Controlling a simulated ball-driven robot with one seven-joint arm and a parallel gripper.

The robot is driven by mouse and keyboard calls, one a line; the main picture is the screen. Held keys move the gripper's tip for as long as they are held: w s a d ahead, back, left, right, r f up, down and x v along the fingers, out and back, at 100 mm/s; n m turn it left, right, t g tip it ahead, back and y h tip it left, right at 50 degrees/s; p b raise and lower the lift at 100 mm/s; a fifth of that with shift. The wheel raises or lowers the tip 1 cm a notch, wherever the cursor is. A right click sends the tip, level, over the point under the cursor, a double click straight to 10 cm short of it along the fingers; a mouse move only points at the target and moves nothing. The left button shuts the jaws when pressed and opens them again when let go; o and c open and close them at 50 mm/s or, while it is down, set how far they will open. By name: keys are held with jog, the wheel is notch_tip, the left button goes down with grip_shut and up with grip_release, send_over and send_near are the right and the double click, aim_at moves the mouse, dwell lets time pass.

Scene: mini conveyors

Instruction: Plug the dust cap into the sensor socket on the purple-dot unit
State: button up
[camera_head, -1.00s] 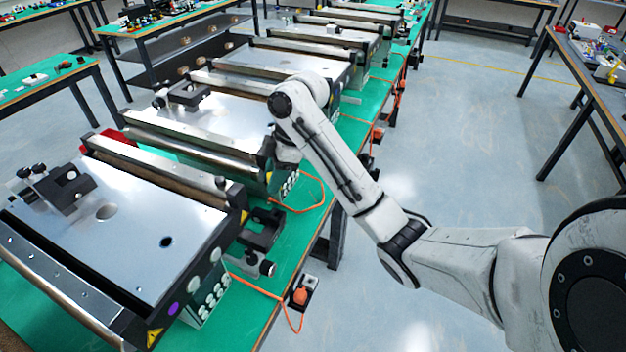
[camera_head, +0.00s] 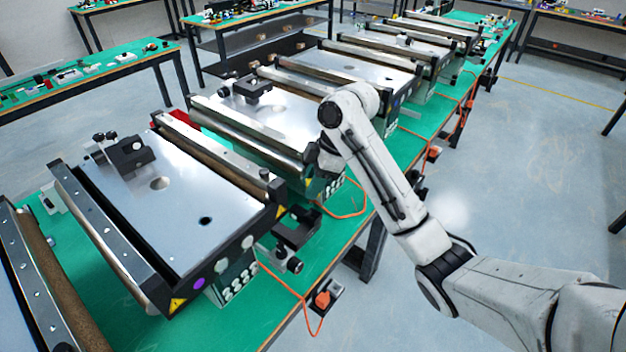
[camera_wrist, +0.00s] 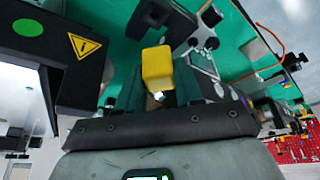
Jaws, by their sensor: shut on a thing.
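The purple-dot unit is the nearest whole conveyor at left in the head view, with a purple dot (camera_head: 199,283) on its dark end face. Its silver plate (camera_head: 150,215) has a dark round hole (camera_head: 206,220) and a larger grey disc (camera_head: 161,183); I cannot tell which feature is the sensor socket. In the wrist view my gripper (camera_wrist: 158,88) is shut on a yellow block-like piece, the dust cap (camera_wrist: 157,67), which sticks out beyond the fingers. In the head view my wrist hangs near the unit behind, and the fingers and cap are hidden.
An orange cable (camera_head: 300,303) runs off the green bench's edge. A green-dot unit (camera_wrist: 28,27) with a warning label is close in the wrist view. Open floor (camera_head: 510,190) lies right.

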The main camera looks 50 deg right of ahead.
jog(key=shift+f+b, duration=1.3)
jog(key=shift+f, duration=1.05)
jog(key=shift+p, duration=0.65)
jog(key=shift+f+b, duration=0.85)
jog(key=shift+f, duration=0.55)
jog(key=o, duration=1.1)
jog(key=shift+r, duration=0.1)
jog(key=p+v, duration=0.4)
jog(key=v, duration=0.6)
jog(key=shift+r, duration=0.35)
